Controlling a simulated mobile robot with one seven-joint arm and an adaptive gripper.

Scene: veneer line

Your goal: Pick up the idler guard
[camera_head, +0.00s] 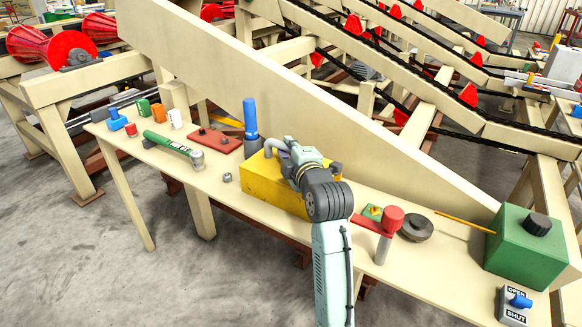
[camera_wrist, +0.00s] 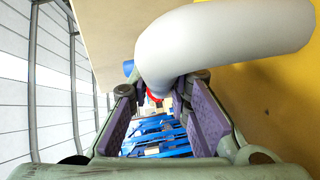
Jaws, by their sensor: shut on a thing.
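The idler guard (camera_head: 258,185) is a yellow box-like cover on the narrow cream bench, near the middle of the head view. Its yellow side (camera_wrist: 285,100) fills the right of the wrist view. A thick pale curved handle (camera_wrist: 225,38) stands out from that side. My gripper (camera_head: 284,152) is at the top of the guard, and its purple-padded jaws (camera_wrist: 163,92) are shut on the handle. My arm hides the guard's right part. I cannot tell whether its base touches the bench.
A blue bottle (camera_head: 250,118) stands close behind the guard. Left are a nut (camera_head: 227,177), a green tool (camera_head: 168,144) and a red plate (camera_head: 215,140). Right are a red-topped post (camera_head: 391,218), a dark disc (camera_head: 417,228) and a green box (camera_head: 525,250). A sloping beam (camera_head: 300,103) rises behind.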

